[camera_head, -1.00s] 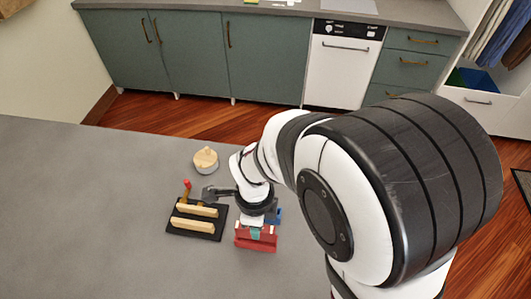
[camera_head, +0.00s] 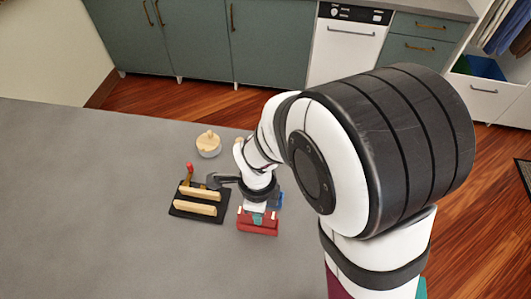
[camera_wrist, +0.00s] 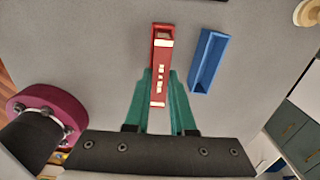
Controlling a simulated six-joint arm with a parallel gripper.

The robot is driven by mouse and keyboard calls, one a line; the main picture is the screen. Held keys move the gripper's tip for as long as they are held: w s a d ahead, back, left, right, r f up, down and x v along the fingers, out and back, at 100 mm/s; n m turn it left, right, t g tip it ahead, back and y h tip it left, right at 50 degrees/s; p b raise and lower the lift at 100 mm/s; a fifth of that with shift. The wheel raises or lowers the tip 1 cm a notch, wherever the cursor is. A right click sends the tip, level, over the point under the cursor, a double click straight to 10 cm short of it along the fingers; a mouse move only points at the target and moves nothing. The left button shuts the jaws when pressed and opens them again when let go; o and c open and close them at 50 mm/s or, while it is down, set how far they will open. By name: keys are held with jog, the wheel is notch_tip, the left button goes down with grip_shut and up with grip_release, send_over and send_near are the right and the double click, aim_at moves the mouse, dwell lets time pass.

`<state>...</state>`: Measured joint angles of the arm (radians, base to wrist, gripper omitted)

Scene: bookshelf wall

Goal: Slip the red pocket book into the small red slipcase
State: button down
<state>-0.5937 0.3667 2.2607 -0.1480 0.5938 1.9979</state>
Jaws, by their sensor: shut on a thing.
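My gripper (camera_wrist: 160,76) points down with its green fingers shut on the red pocket book (camera_wrist: 158,85), which has pale lettering and a pale band. The red slipcase (camera_wrist: 163,33) shows just beyond the book in the wrist view, with a dark opening at its top. The book lines up with the slipcase and overlaps it in the picture. I cannot tell how deep it is inside. In the head view the red slipcase (camera_head: 258,229) stands on the table under my gripper (camera_head: 258,214), and the wrist partly hides the book.
A blue slipcase (camera_wrist: 208,62) stands close to the right of the red one. A black stand with wooden bars (camera_head: 197,208) lies to the left, with a red-tipped upright (camera_head: 189,168). A wooden-lidded pot (camera_head: 208,146) stands behind. The table's left side is clear.

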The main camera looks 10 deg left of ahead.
jog(key=shift+f, duration=1.55)
jog(key=shift+c, duration=1.4)
grip_release()
jog(key=shift+r, duration=3.5)
jog(key=shift+d+r, duration=0.1)
jog(key=s+d+r+n+y, duration=0.1)
jog(key=s+d+r+n, duration=0.9)
jog(key=s+d+n, duration=0.2)
jog(key=shift+d+y, duration=0.4)
jog(key=shift+d, duration=0.2)
